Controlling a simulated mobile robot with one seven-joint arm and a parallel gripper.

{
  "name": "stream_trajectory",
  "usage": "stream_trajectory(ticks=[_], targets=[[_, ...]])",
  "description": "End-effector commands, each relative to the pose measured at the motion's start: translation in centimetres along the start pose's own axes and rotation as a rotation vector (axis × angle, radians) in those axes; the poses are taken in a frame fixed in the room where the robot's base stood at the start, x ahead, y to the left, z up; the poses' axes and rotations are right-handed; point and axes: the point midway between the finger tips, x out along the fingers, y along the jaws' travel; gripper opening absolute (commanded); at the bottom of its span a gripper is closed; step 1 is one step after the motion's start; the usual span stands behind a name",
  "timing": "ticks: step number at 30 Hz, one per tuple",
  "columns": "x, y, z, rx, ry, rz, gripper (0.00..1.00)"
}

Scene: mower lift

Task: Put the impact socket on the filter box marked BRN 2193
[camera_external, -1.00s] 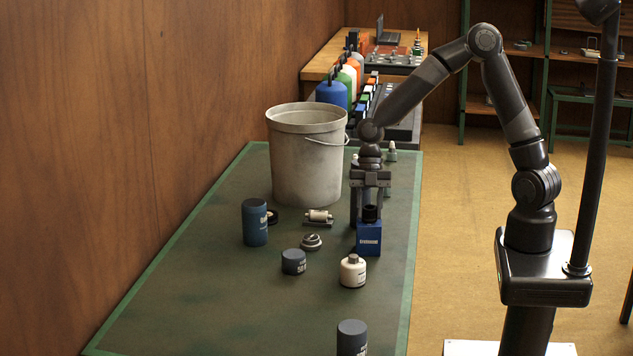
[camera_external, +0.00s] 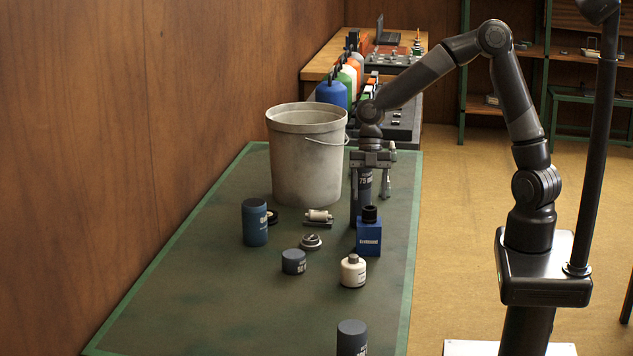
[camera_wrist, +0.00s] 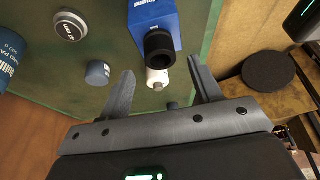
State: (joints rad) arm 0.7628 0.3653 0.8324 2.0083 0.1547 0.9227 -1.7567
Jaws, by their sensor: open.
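The impact socket, a black hollow cylinder (camera_external: 370,214), stands upright on top of a blue filter box (camera_external: 368,240) near the table's right side. The box has pale lettering too small to read. In the wrist view the socket (camera_wrist: 160,48) shows its dark open end, with the blue box (camera_wrist: 152,14) below it. My gripper (camera_external: 370,196) is open, above and slightly behind the socket, with nothing held. In the wrist view its two fingers (camera_wrist: 160,74) are spread apart, and the socket lies beyond them, clear of both.
A dark canister (camera_external: 365,185) stands behind the fingers. A grey bucket (camera_external: 300,160) is at the left. The table's front left is clear.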

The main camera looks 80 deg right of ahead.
Motion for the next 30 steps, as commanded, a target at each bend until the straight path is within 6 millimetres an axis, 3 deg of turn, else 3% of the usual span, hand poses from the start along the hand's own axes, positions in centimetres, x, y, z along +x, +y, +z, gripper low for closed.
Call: stream_trajectory(ticks=[3,9,17,23,30], targets=[[-2.8,0.1,0.0,0.001,-0.002,0.004,0.59],[-5.8,0.0,0.0,0.0,-0.001,0.002,0.59],[-7.0,-1.0,-0.6,0.065,-0.05,0.0,0.59],[-7.7,-4.5,-1.9,0.33,-0.213,0.062,0.59],[-10.1,-9.8,-3.2,0.7,-0.329,0.259,0.59]])
